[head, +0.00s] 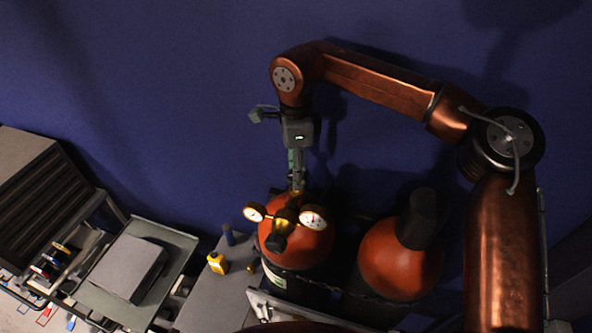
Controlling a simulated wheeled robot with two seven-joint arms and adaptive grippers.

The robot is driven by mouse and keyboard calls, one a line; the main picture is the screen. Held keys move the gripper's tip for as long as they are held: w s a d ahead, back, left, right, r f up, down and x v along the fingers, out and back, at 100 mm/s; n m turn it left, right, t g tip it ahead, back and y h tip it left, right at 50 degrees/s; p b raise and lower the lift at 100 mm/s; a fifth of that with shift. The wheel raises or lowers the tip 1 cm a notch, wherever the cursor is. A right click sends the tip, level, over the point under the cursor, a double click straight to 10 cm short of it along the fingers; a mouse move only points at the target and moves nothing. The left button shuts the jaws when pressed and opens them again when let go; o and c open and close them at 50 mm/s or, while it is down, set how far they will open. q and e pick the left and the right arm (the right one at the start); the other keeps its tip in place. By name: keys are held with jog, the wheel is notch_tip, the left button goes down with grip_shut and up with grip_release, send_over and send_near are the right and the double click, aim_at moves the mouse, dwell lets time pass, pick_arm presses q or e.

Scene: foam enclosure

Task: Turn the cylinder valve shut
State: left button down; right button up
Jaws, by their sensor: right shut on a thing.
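The gas cylinder (318,243) has an orange-red shoulder and a dark body, and stands upright in the lower middle of the head view. A brass regulator (285,217) with two round gauges sits on its top. My right gripper (297,187) reaches down from above, its fingers shut at the brass valve (296,194) just behind the regulator. The valve is small and mostly hidden by the fingers and regulator. My left gripper does not show.
A second orange-red cylinder (385,262) with a dark cap stands close on the right. A cart (185,247) and a drawer cabinet (30,185) fill the far left. A blue wall rises behind.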

jog(key=shift+m, duration=0.3)
jog(key=m, duration=0.3)
jog(key=shift+w+b, duration=0.1)
jog(key=shift+b, duration=0.25)
jog(key=m, duration=0.3)
jog(key=m+b, duration=0.1)
jog(key=m, duration=0.3)
jog(key=shift+m, duration=0.3)
jog(key=m+b, duration=0.1)
jog(key=m, duration=0.1)
jog(key=shift+d+m, duration=0.1)
jog(key=shift+m, duration=0.3)
jog(key=m+b, duration=0.1)
jog(key=m, duration=0.3)
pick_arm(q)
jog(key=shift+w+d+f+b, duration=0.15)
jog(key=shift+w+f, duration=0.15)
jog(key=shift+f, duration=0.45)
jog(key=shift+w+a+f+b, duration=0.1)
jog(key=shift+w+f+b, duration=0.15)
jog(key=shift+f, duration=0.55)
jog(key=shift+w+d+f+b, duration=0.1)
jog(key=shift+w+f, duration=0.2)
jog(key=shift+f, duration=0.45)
pick_arm(e)
jog(key=shift+m, duration=1.7)
jog(key=shift+r, duration=0.1)
